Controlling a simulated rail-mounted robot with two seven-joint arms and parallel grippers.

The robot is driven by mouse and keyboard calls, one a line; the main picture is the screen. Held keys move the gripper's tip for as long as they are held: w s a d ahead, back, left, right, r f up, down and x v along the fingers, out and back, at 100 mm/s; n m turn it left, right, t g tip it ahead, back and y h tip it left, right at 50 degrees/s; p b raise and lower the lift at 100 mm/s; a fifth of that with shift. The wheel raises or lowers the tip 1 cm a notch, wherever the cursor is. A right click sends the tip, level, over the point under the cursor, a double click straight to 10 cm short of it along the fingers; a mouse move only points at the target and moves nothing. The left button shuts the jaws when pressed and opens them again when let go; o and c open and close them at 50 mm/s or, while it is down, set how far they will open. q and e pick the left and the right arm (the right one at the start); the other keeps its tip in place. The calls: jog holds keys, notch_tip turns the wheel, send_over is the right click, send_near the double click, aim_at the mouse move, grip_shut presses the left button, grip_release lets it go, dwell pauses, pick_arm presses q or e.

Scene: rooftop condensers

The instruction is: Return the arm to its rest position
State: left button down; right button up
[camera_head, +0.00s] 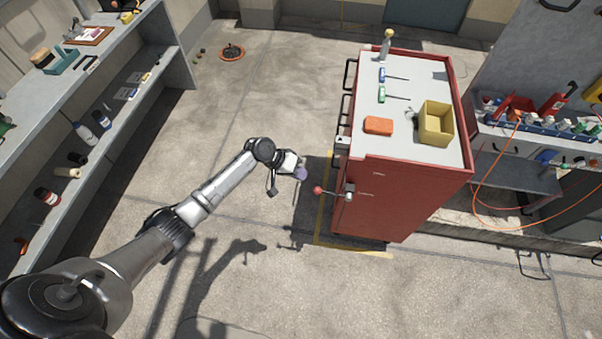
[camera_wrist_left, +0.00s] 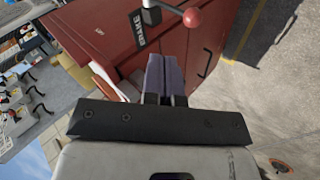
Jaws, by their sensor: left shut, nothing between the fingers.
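My left arm reaches from the lower left across open floor in the head view. Its gripper (camera_head: 301,174) is just left of the red cabinet's lever with a red ball knob (camera_head: 318,190), apart from it as far as I can tell. In the left wrist view the gripper's purple fingers (camera_wrist_left: 165,76) are shut together with nothing between them. The red ball knob (camera_wrist_left: 193,17) and its lever show above the fingertips, by a label reading "BRAKE" on the red cabinet (camera_wrist_left: 95,40). My right gripper is not in view.
The red cabinet (camera_head: 395,195) carries an orange block (camera_head: 378,125), a yellow bin (camera_head: 436,123), screwdrivers and a bottle. A grey shelf (camera_head: 75,75) with tools stands left. A workbench (camera_head: 540,135) with an orange hose is right.

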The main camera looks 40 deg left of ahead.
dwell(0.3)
pick_arm(q)
notch_tip(320, 180, up, 11)
jog(key=s+d+m+t+y, duration=0.1)
jog(key=s+m+y, duration=0.1)
jog(key=m+y, duration=0.35)
jog(key=s+d+r+t+y, duration=0.2)
jog(key=s+d+r+y, duration=0.1)
jog(key=s, duration=0.3)
jog(key=s+d+f+g, duration=0.1)
jog(key=s+d+f, duration=0.15)
jog(key=s, duration=0.55)
jog(key=s+d+f+n+g+h, duration=0.15)
jog(key=s+f, duration=0.25)
jog(key=s, duration=0.5)
jog(key=s+d+f+g, duration=0.2)
jog(key=s+f, duration=0.2)
jog(key=s, duration=0.4)
notch_tip(320, 180, up, 31)
jog(key=p, duration=3)
jog(key=shift+s+a+f, duration=0.2)
jog(key=shift+s+a, duration=0.05)
jog(key=shift+s, duration=0.05)
